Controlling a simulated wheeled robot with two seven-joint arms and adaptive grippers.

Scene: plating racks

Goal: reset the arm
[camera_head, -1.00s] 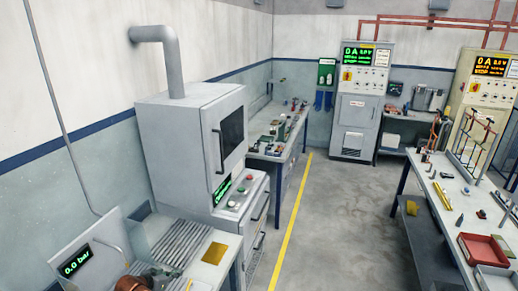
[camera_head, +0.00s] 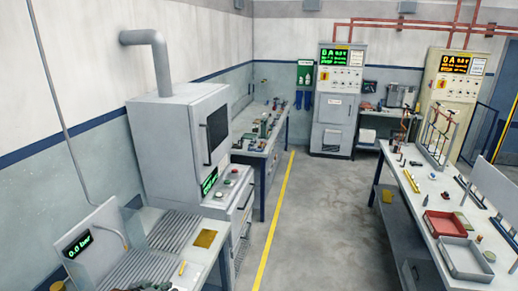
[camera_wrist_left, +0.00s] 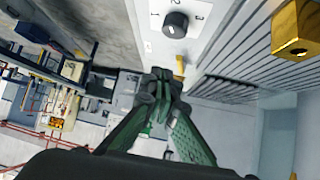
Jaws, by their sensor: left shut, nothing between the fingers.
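My left gripper (camera_head: 150,286) shows only in part at the bottom edge of the head view, dark, over the grey bench with the "0.0 bar" display. In the left wrist view my left gripper (camera_wrist_left: 162,88) has its dark green fingers together with nothing held between them. My right gripper is in neither view.
A brass block (camera_head: 205,238) lies on the ribbed bench (camera_head: 180,232) at the left; it also shows in the wrist view (camera_wrist_left: 297,32). A black knob (camera_wrist_left: 175,25) is there too. A grey cabinet (camera_head: 175,140) stands behind. A red tray (camera_head: 445,225) is on the right table. The floor between is clear.

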